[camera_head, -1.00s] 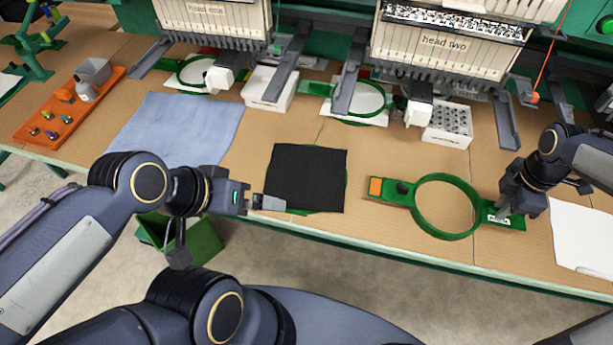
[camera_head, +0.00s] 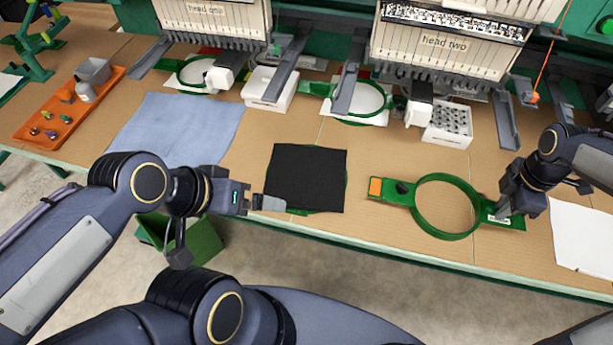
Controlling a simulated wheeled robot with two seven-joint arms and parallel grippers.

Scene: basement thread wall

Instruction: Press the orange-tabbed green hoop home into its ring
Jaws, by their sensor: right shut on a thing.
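The green hoop (camera_head: 419,209) with an orange tab (camera_head: 375,186) lies at the front right of the table, or just above it; I cannot tell which. My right gripper (camera_head: 503,208) is shut on the hoop's right-hand tab, beside a white label. A black cloth (camera_head: 306,177) lies flat left of the hoop. My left gripper (camera_head: 284,204) is at the cloth's lower left edge. Its fingertips are too small and overlapped to tell whether they are open.
Two embroidery heads (camera_head: 450,45) stand at the back with green hoops beneath. A white box (camera_head: 270,88) and a bobbin tray (camera_head: 448,125) sit before them. A blue cloth (camera_head: 178,130) and orange tray (camera_head: 62,116) lie left, a white sheet (camera_head: 585,235) right. Bare table surrounds the black cloth.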

